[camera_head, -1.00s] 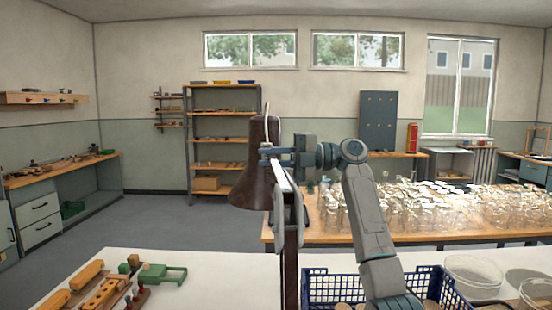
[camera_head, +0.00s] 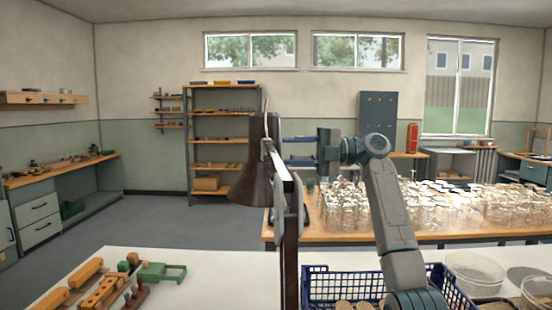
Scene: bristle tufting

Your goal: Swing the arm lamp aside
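The arm lamp has a dark brown bell-shaped shade (camera_head: 257,170) in the middle of the view, with a grey arm link and a brown upright post (camera_head: 290,250) just right of it. My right gripper (camera_head: 290,150) is at shade height, just right of the shade, pointing left. Its two blue-grey fingers are apart with nothing seen between them. The fingertips are close to the lamp's upper part; whether they touch it I cannot tell. My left gripper is out of view.
Below on the white table are a wooden block holder (camera_head: 103,291), a green tray-like part (camera_head: 162,272), a blue crate (camera_head: 318,288) and clear round containers (camera_head: 474,268). Many glass jars (camera_head: 460,206) cover the wooden table behind. The white table left of the post is partly clear.

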